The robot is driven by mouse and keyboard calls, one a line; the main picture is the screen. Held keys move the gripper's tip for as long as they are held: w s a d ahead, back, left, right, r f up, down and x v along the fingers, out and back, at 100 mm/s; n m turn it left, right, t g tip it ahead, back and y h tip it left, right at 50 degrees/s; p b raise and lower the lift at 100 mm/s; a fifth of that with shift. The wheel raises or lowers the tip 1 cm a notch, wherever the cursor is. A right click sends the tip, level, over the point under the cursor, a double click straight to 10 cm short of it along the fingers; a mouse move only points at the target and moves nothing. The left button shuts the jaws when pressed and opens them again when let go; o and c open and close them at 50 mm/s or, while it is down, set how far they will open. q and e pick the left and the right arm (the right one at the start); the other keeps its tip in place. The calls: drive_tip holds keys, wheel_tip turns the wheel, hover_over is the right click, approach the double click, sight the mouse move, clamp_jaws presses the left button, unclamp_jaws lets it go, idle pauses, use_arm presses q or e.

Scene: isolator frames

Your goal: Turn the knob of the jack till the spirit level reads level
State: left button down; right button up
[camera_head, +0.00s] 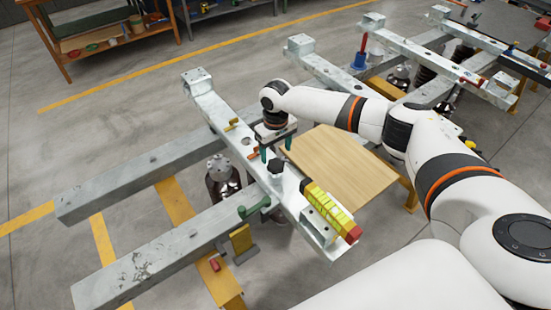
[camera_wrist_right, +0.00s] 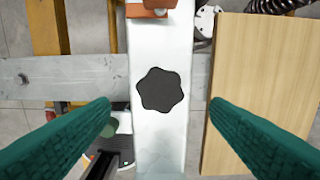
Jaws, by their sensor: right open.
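A black star-shaped knob (camera_head: 276,166) sits on top of the pale steel beam (camera_head: 230,120). In the right wrist view the knob (camera_wrist_right: 161,91) is near the middle, on the white beam face. My right gripper (camera_head: 276,149) is open above the beam by the knob. Its green fingers (camera_wrist_right: 159,104) are spread to either side of the beam, apart from the knob. A yellow spirit level (camera_head: 328,208) with a red end lies along the beam, nearer than the knob. Its bubble is too small to read. The jack's body under the knob is hidden. My left gripper is out of view.
A wooden board (camera_head: 345,165) lies right of the beam, close to my right gripper. A green clamp (camera_head: 254,207) and a dark metal canister (camera_head: 222,178) are at the left. Another steel frame (camera_head: 420,60) stands behind. Open floor (camera_head: 120,130) lies far left.

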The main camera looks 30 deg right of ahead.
sight(276, 164)
wheel_tip(276, 164, down, 4)
drive_tip(key=shift+w+f, duration=0.1)
drive_tip(key=shift+f, duration=0.75)
drive_tip(key=shift+c, duration=0.9)
drive_tip(key=c, duration=0.8)
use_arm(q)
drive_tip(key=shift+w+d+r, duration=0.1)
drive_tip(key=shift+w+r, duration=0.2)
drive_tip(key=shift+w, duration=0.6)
use_arm(e)
drive_tip(key=shift+n, duration=0.3)
